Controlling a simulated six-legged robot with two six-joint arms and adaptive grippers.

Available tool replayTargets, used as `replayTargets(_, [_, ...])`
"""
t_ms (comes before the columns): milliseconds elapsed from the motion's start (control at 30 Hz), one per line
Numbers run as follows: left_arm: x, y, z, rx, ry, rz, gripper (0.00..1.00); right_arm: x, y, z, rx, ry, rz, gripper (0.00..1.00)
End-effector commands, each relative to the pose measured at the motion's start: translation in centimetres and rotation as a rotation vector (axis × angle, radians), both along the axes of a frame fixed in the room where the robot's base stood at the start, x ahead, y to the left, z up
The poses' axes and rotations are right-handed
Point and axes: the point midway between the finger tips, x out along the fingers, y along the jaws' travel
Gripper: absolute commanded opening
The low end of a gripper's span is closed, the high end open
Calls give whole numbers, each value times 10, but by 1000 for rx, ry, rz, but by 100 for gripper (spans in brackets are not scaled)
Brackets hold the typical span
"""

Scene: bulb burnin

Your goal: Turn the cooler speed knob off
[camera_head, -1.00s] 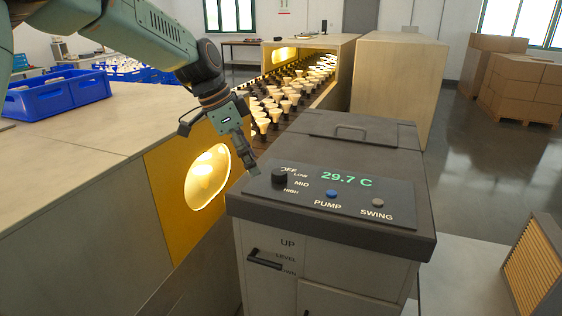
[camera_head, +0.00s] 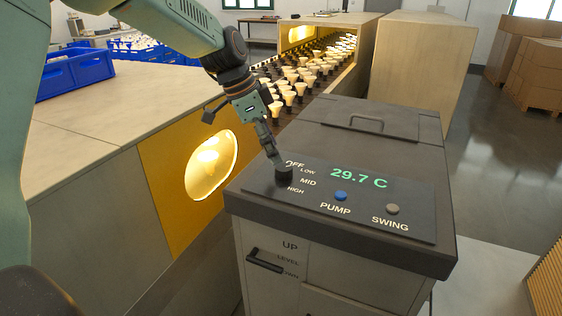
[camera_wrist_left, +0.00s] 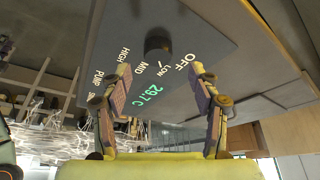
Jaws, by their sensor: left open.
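The cooler (camera_head: 345,262) stands in front of me with a dark control panel (camera_head: 310,208) on its top. The black speed knob (camera_head: 284,175) sits at the panel's left, beside the labels OFF, LOW, MID and HIGH. My left gripper (camera_head: 277,160) comes down from the upper left, its tips at the knob in the head view. In the left wrist view the open fingers (camera_wrist_left: 168,100) stand apart, and the knob (camera_wrist_left: 158,42) lies beyond them, not visibly gripped. A pale pointer mark near the knob is toward LOW in that view. My right gripper does not show.
The panel also has a blue PUMP button (camera_head: 341,196), a grey SWING button (camera_head: 392,209) and a display reading 29.7 C. A conveyor of bulbs (camera_head: 300,80) runs behind the cooler. A lit yellow panel (camera_head: 160,205) stands left. A lid handle (camera_head: 352,124) rises behind the controls.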

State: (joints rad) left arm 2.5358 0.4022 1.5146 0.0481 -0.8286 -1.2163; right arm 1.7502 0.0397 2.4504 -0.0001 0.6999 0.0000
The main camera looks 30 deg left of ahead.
Motion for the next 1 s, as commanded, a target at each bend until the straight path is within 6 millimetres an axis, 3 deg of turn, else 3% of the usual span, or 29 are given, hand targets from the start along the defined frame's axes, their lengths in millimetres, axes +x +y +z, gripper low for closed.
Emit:
replayTargets(100, [3, -7, -20, 2, 4, -2, 62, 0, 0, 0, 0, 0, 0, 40])
replayTargets(300, [9, -14, -42, 2, 2, -2, 62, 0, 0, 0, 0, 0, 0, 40])
replayTargets(700, [14, -17, -49, 1, 0, -2, 62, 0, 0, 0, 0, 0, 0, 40])
replayTargets(1000, [15, -17, -49, 0, 0, -1, 36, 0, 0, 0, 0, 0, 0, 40])
